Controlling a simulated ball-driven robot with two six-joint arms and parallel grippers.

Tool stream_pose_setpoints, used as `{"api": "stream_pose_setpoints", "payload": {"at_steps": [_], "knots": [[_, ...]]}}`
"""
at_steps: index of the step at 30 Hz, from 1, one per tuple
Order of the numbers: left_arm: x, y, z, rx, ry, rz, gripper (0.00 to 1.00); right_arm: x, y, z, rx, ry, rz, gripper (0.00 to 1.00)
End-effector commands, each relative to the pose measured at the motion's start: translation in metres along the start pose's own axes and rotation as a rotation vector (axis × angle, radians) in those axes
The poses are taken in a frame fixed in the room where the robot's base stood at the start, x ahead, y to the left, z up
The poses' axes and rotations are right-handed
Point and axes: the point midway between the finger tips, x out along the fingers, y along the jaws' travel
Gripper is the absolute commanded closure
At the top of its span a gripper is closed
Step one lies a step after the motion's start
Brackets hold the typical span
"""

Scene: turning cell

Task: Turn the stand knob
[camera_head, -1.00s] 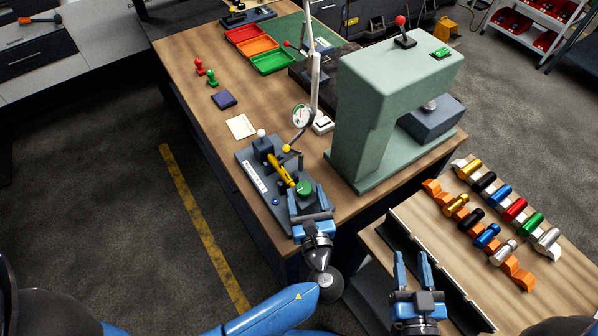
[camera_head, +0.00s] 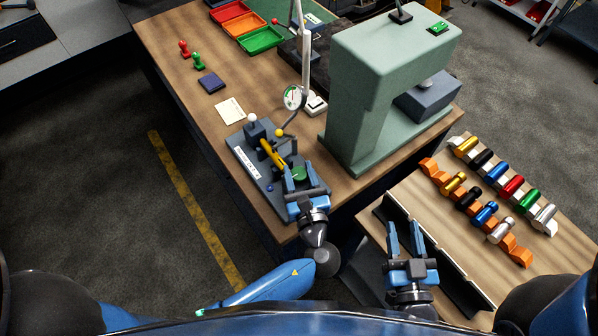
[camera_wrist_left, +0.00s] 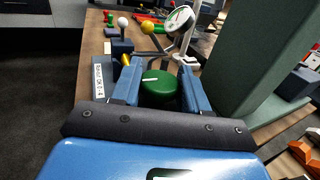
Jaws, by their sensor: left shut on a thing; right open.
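The stand knob (camera_head: 299,174) is a green disc on the dark grey stand (camera_head: 248,168) near the bench's front corner. In the left wrist view the green knob (camera_wrist_left: 159,86) shows a white pointer line toward the left. My left gripper (camera_head: 301,177) has its two blue fingers on either side of the knob, shut on it; the same gripper (camera_wrist_left: 160,92) shows in the left wrist view. A yellow part (camera_head: 271,153) and a dial gauge (camera_head: 293,97) are just behind the knob. My right gripper (camera_head: 405,238) is open and empty, beside the side table.
A green press (camera_head: 362,100) stands right of the stand. Orange racks (camera_head: 452,182) with several coloured cylinders lie on the side table. Stamps (camera_head: 198,62), a dark pad (camera_head: 211,83) and a paper note (camera_head: 229,110) lie behind the stand. Trays (camera_head: 262,40) sit farther back.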

Motion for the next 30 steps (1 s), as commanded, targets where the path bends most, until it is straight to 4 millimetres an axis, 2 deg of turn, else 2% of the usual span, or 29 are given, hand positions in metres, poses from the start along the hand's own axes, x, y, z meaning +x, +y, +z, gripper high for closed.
{"api": "stream_pose_setpoints", "payload": {"at_steps": [3,14,22,30], "knots": [[0.0,0.0,0.0,-0.001,0.001,0.001,0.86,0.0,0.0,0.0,0.0,0.0,0.0,0.57],[0.001,0.001,0.002,0.001,0.002,-0.067,0.86,0.0,0.0,-0.01,0.0,0.0,0.0,0.57],[0.001,0.003,0.002,0.003,0.003,-0.247,0.86,0.0,0.0,-0.027,0.0,0.0,0.0,0.57],[0.002,0.004,0.0,0.001,0.002,-0.465,0.86,-0.001,0.0,-0.033,0.0,0.0,0.0,0.57]]}}
